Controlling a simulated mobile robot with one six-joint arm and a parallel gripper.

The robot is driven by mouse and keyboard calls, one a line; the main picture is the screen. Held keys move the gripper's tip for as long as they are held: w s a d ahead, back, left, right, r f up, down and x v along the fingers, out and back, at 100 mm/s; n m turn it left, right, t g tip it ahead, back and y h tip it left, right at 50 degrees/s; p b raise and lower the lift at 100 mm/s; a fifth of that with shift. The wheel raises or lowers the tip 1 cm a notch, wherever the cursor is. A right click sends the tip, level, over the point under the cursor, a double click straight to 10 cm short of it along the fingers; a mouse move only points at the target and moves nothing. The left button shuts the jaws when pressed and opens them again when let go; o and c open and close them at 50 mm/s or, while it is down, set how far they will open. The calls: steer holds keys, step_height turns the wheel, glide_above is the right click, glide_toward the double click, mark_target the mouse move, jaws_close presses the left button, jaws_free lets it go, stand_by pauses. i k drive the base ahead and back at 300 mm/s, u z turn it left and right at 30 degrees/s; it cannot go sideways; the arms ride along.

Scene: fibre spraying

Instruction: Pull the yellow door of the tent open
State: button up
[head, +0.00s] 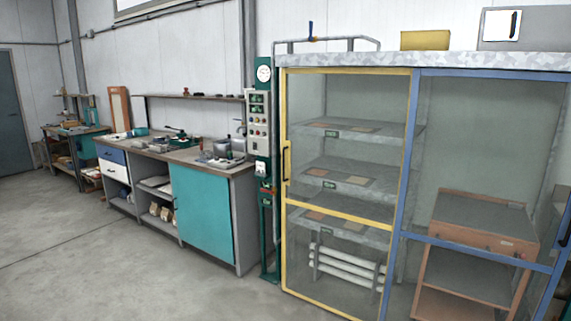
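The tent (480,62) is a booth with clear panels and a pale speckled top, filling the right of the head view. Its yellow-framed door (345,213) is on the left side of its front and looks shut. A dark upright handle (286,161) sits on the door's left edge. A blue-framed panel (411,150) adjoins the door on the right. Through the door show shelves (360,130) with flat samples and white rolls low down. My gripper is not in view.
A green post with a control panel (258,122) stands just left of the door. A workbench with a teal cupboard (203,208) is further left. An orange-brown cart (483,220) shows behind the blue-framed panel. The concrete floor (130,265) in front is clear.

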mark_target(287, 153)
steer(key=k, duration=0.3)
steer(key=u, duration=0.35)
steer(key=i, duration=0.55)
steer(key=u, duration=0.5)
steer(key=i, duration=0.75)
steer(key=u, duration=0.65)
steer(key=i, duration=1.7)
steer(key=z, duration=0.05)
